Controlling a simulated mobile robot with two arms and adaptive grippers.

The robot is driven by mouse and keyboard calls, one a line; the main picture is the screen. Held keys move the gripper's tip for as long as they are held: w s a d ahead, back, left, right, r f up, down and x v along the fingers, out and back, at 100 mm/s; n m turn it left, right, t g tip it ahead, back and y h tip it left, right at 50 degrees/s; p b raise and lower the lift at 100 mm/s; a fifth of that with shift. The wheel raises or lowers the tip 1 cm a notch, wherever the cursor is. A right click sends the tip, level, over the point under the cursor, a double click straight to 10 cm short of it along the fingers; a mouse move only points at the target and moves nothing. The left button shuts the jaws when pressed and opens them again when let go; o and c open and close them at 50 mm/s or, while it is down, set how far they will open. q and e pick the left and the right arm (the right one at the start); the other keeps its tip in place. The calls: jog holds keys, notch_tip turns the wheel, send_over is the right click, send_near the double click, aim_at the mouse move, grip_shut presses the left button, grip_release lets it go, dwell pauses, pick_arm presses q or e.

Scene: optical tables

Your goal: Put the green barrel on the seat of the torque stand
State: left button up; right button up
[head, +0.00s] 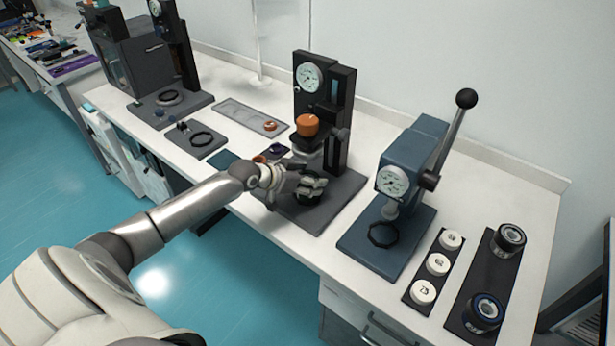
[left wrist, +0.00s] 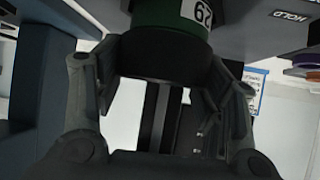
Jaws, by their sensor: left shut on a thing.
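The green barrel (left wrist: 165,14) shows at the top of the left wrist view, with a white number label and a dark lower part. My left gripper (left wrist: 166,70) is shut on it, with one finger on each side of the dark part. In the head view my left gripper (head: 312,187) is low over the front of the base of the black stand with a round gauge (head: 310,77), which looks like the torque stand. I cannot make out the green barrel there, and the gripper hides the seat. Whether the barrel touches the seat cannot be told. My right gripper is not in view.
An orange knob (head: 307,125) is on the black stand. A blue lever press (head: 408,170) stands to the right, beside a strip of white discs (head: 437,264) and a tray with two dark barrels (head: 487,307). A grey tray (head: 240,114) lies behind left.

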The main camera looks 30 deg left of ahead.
pick_arm(q)
jog(key=o, duration=1.1)
jog(key=v, duration=1.2)
